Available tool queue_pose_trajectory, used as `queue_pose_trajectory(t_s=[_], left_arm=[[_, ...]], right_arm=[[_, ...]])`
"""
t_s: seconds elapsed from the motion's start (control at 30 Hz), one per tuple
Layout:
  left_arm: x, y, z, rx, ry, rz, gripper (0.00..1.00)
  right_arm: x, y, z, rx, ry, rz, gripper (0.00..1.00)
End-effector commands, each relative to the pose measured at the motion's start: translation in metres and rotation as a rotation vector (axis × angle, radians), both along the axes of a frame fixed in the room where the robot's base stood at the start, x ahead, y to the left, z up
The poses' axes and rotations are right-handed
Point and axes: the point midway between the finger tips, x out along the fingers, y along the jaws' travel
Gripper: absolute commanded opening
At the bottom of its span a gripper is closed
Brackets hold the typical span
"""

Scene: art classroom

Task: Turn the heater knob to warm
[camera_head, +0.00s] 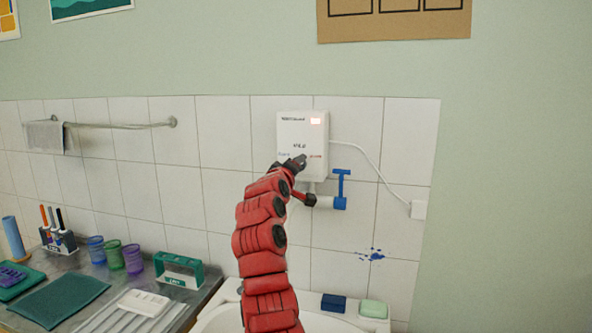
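My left gripper (300,161), dark and small, is at the lower front of the heater, at the end of my red arm. It covers the place below the print. I cannot make out the knob; it seems hidden behind the gripper. Whether the fingers are open or shut is unclear. My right gripper is not in view.
Below the heater are a blue valve (341,187) and a white pipe piece. A cord runs to an outlet (418,209). A basin (215,315) lies below, with a blue block (333,303) and a green block (373,309). A cluttered counter stands left.

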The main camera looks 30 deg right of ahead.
Motion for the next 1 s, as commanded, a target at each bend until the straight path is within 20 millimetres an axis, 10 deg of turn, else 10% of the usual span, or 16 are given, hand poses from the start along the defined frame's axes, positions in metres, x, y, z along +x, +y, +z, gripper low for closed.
queue_pose_trajectory(t_s=[0.33, 0.37, 0.5, 1.0], left_arm=[[0.0, 0.0, -0.0001, 0.0, 0.0, 0.0, 0.5], [0.0001, 0.0, -0.0002, 0.0, 0.0, 0.0, 0.5], [0.0, 0.0, -0.0001, 0.0, 0.0, 0.0, 0.5], [0.0, 0.0, -0.0038, 0.0, 0.0, 0.0, 0.5]], right_arm=[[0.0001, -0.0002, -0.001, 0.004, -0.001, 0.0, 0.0], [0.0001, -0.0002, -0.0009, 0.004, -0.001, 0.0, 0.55], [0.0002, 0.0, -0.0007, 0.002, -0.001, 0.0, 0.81], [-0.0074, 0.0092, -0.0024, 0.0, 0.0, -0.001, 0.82]])
